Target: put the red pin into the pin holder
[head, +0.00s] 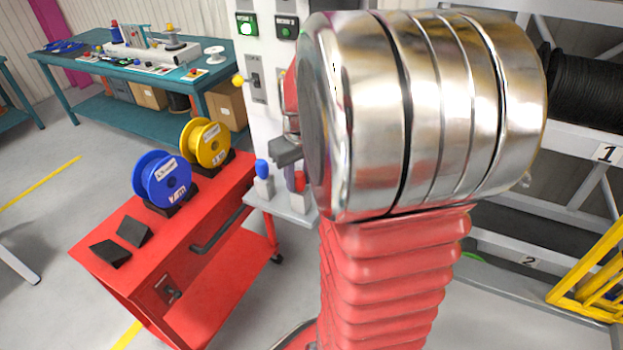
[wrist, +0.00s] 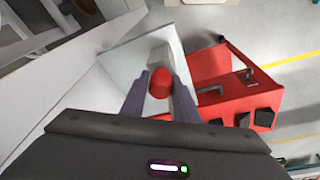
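The red pin (head: 299,182) shows low behind the near side of my wrist, above the small grey shelf (head: 283,203) of the white panel. In the wrist view the red pin (wrist: 160,84) lies between the two fingers of my gripper (wrist: 161,88), close to both. I cannot tell whether the fingers press on it or stand just clear. My gripper (head: 293,178) is partly hidden by my wrist in the head view. A blue-topped pin (head: 262,168) stands in a white block on the same shelf. I cannot make out which part is the pin holder.
A red cart (head: 215,240) with a blue reel (head: 162,180) and a yellow reel (head: 206,143) stands left of the shelf. The white panel (head: 262,75) with switches rises behind my gripper. A teal workbench (head: 130,68) is at the back left. Racks with black cable (head: 590,90) stand right.

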